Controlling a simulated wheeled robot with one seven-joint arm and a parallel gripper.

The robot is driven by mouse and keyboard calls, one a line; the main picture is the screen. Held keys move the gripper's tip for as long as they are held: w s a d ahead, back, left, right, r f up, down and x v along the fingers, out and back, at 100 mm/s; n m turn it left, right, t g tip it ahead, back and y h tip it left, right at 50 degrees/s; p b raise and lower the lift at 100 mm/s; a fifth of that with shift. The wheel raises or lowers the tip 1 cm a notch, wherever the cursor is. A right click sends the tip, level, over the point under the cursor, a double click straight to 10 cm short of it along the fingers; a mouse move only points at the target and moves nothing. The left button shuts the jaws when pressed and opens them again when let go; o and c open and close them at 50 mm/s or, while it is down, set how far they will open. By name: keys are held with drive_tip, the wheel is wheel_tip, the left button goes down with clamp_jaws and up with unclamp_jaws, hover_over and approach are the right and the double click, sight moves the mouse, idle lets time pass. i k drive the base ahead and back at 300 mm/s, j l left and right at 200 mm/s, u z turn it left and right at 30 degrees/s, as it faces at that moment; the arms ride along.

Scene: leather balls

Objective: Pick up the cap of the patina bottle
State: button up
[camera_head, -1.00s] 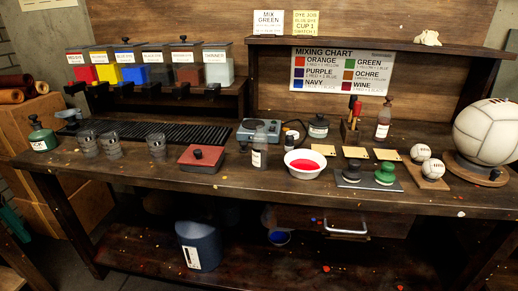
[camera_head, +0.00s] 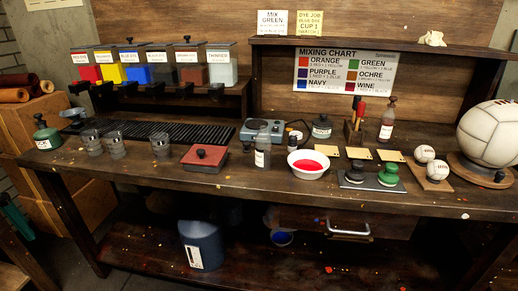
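No label reading patina can be made out. A clear bottle with a white label (camera_head: 263,157) stands upright near the middle of the workbench, just left of a white bowl of red liquid. A small dark upright piece (camera_head: 247,146) stands close to its left; I cannot tell whether it is a cap. Another clear bottle with a pale label and dark top (camera_head: 387,124) stands at the back right. A squat dark jar with a knobbed lid (camera_head: 321,130) stands between them. A green jar (camera_head: 46,137) is at the far left. My gripper is not in view.
The white bowl (camera_head: 308,165) is close to the middle bottle. A red lidded box (camera_head: 205,158), several glass cups (camera_head: 161,146) and a hot plate (camera_head: 259,131) stand around. Green and dark knobs (camera_head: 388,175) and a big ball (camera_head: 488,133) are right. The bench's front strip is mostly clear.

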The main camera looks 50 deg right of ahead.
sight(247, 144)
drive_tip(key=l, duration=1)
drive_tip(key=l+u, duration=0.1)
drive_tip(key=l, duration=0.9)
